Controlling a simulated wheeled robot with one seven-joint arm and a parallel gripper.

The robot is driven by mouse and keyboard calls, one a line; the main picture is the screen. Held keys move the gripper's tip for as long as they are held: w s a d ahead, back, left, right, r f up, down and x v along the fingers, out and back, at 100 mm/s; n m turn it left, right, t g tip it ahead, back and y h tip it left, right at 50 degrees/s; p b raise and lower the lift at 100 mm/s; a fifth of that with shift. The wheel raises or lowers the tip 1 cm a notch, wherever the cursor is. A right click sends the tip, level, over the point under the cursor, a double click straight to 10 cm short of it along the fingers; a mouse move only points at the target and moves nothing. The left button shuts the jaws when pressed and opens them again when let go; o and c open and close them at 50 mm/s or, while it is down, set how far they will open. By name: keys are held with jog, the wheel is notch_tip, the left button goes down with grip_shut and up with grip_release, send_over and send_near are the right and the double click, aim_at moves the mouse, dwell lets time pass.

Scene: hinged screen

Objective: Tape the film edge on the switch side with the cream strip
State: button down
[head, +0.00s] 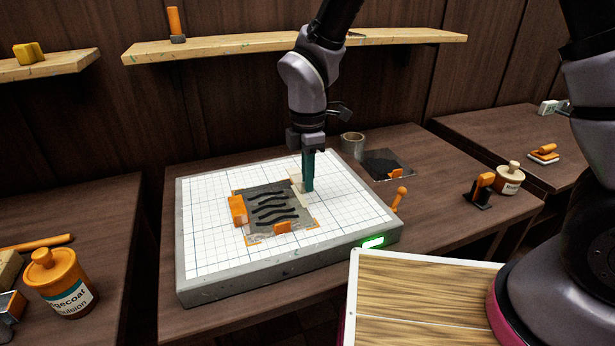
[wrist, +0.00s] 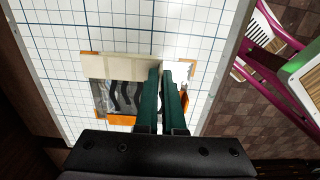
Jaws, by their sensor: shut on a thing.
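The grey film (head: 262,216) with dark wavy bars lies on the gridded light table (head: 215,255). The cream strip (head: 297,187) runs along the film's right edge in the head view. In the wrist view the cream strip (wrist: 118,66) spans the film's upper edge and reaches the fingers. My gripper (head: 308,187) points down, its teal fingers shut on the strip's end. Whether the strip is pressed flat is hard to tell. A lit green switch (head: 373,243) is on the table's front side near the right corner.
Orange blocks (head: 237,210) (head: 282,227) sit at the film's left and front edges. An orange-knobbed lever (head: 400,193) stands by the light table's right side. A grey roll (head: 352,145) and a dark plate (head: 385,163) lie behind it. The grid's left part is clear.

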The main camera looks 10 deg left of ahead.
jog(key=shift+f, duration=2.15)
jog(key=shift+f, duration=0.15)
jog(key=c, duration=0.9)
grip_release()
jog(key=shift+r, duration=3.55)
